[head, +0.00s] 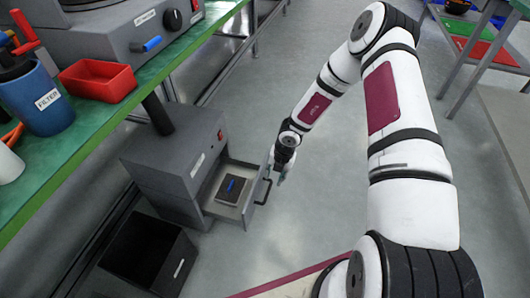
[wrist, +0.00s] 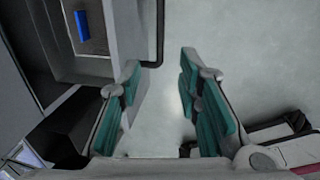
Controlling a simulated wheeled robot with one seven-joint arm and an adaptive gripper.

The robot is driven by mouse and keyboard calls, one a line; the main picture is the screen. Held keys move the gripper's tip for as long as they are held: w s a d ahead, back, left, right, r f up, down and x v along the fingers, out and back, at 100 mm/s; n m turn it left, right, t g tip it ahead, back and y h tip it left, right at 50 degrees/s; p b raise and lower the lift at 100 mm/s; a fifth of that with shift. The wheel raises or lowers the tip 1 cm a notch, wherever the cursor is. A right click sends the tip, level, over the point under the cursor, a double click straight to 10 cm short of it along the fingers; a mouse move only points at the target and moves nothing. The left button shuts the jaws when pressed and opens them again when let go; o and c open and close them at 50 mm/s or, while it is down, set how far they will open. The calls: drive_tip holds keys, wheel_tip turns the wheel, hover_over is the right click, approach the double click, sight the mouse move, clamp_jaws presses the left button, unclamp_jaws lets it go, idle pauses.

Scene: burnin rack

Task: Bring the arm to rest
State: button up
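My arm reaches out from the lower right in the head view and bends down toward the open drawer (head: 247,211) of a grey cabinet. My gripper (head: 282,172) hangs just right of the drawer's front and handle. In the wrist view my gripper (wrist: 160,92) is open, with its green-padded fingers well apart and only bare floor between them. The left finger shows close to the drawer handle (wrist: 159,35); I cannot tell whether they touch. A dark flat item with a blue part (head: 231,185) lies in the drawer; the blue part also shows in the wrist view (wrist: 81,25).
A green bench (head: 100,125) on the left bears a red tray (head: 97,80), a blue cup (head: 40,98) and a grey device (head: 120,30). A table with coloured trays (head: 480,45) is at upper right. The floor between is clear.

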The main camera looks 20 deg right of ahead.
drive_tip(key=w+a+r+n+t+y, duration=0.1)
drive_tip(key=w+a+r+n+t, duration=0.2)
drive_tip(key=r+n, duration=0.8)
drive_tip(key=w+a+r+n+t+y, duration=0.1)
drive_tip(key=w+a+r+n, duration=0.3)
drive_tip(key=r, duration=1.2)
drive_tip(key=s+a+r+n+g+y, duration=0.1)
drive_tip(key=s+a+r+n, duration=0.2)
drive_tip(key=s+r+n, duration=0.6)
drive_tip(key=s+a+r+n+g, duration=0.2)
drive_tip(key=s+a+r+n, duration=0.1)
drive_tip(key=s+r+n, duration=0.65)
drive_tip(key=s+d+r+n+g+h, duration=0.15)
drive_tip(key=s+d+n, duration=0.35)
drive_tip(key=s, duration=0.8)
drive_tip(key=s+d+n+h, duration=0.3)
drive_tip(key=s+d+n, duration=0.1)
drive_tip(key=s, duration=0.9)
wheel_tip(320, 180, up, 32)
drive_tip(key=t+p, duration=0.3)
drive_tip(key=p, duration=2.7)
drive_tip(key=shift+d, duration=0.4)
